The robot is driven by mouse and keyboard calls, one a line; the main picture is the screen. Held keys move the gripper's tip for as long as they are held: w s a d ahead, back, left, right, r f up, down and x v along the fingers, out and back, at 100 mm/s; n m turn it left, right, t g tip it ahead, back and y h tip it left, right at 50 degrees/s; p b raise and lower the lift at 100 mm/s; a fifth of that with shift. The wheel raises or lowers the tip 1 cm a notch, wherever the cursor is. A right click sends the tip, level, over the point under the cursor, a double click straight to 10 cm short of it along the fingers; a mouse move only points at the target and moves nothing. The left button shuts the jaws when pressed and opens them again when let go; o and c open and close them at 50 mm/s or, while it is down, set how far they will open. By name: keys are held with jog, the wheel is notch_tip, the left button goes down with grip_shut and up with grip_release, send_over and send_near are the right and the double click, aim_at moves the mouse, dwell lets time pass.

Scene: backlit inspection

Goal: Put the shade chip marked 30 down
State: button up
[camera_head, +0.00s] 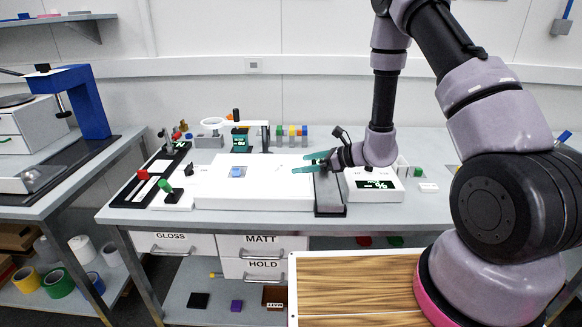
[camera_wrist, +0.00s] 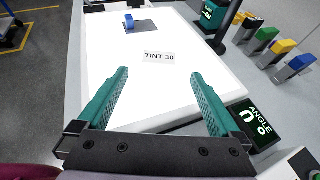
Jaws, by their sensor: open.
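A white light panel (camera_head: 255,195) lies on the bench, and it fills the middle of the wrist view (camera_wrist: 75,85). A grey square chip (camera_wrist: 146,26) with a blue block (camera_wrist: 129,23) on it lies flat toward the panel's far side; the block also shows in the head view (camera_head: 237,171). I cannot read a number on the chip.
A meter showing % (camera_head: 375,184) stands right of the panel. An ANGLE display (camera_wrist: 256,125) is close to the right finger. Coloured blocks on grey stands (camera_head: 291,136) line the back. A green knob (camera_head: 165,186) stands at the left.

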jog(key=s+d+r+n+g, duration=0.2)
jog(key=s+r+n, duration=0.35)
jog(key=r, duration=0.55)
jog(key=s+d+r+n+g, duration=0.25)
jog(key=s+r+n, duration=0.3)
jog(key=r, duration=0.55)
jog(key=s+d+r+n+t+h, duration=0.6)
jog(key=s+d+r+h, duration=0.4)
jog(key=s+d+r, duration=0.3)
jog(key=shift+d+r+n, duration=0.5)
jog(key=shift+d+n, duration=0.3)
jog(key=shift+s, duration=0.1)
